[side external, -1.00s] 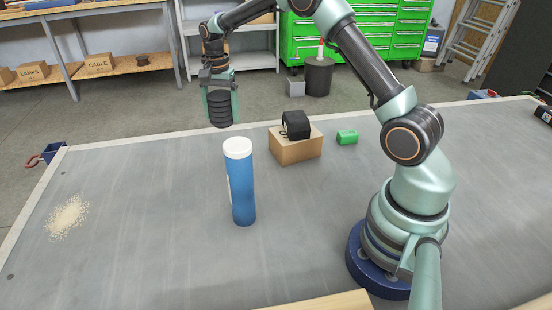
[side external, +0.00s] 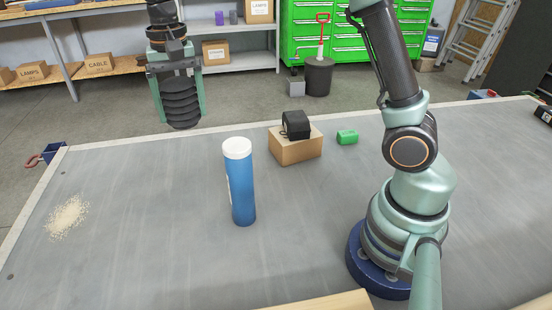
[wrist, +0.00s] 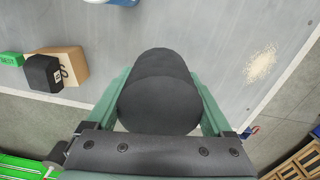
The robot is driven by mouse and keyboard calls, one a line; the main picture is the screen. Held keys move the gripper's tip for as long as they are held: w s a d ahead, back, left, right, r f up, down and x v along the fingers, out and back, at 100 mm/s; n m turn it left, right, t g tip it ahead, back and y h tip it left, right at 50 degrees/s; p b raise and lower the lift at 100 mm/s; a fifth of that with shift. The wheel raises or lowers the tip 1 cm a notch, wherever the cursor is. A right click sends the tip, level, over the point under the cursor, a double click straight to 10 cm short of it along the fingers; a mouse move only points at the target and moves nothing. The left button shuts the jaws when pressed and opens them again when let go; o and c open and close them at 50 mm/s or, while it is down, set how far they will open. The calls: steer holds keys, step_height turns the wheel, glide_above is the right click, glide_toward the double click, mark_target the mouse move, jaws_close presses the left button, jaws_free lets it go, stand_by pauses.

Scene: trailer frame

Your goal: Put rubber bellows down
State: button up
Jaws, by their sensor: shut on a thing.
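The rubber bellows (side external: 181,103) is a black, ribbed, tapering sleeve. My gripper (side external: 179,100) is shut on it, with a green finger on either side. In the side view it hangs upright in the air over the far left part of the grey work surface (side external: 140,230), near its back edge. In the wrist view the bellows (wrist: 160,88) sits between the two fingers and covers the middle of the picture. The surface (wrist: 215,40) shows beyond it, with a gap below the bellows.
A blue cylinder with a white cap (side external: 240,185) stands mid-surface. To its right are a cardboard box (side external: 296,150) with a black block (side external: 296,124) on it and a small green object (side external: 347,137). A patch of pale granules (side external: 67,216) lies at left. The surface around the granules is bare.

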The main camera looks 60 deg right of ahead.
steer(key=s+a+f+n, duration=0.1)
steer(key=s+a+n, duration=0.4)
steer(key=s+a, duration=0.3)
steer(key=s+a+f+n, duration=0.1)
steer(key=s+a+n, duration=0.4)
steer(key=s, duration=0.6)
steer(key=f, duration=1.9)
steer(key=shift+a+f, duration=0.25)
steer(key=shift+f, duration=0.05)
steer(key=shift+f, duration=0.1)
steer(key=o, duration=1.2)
steer(key=shift+c, duration=0.2)
step_height(320, 180, up, 12)
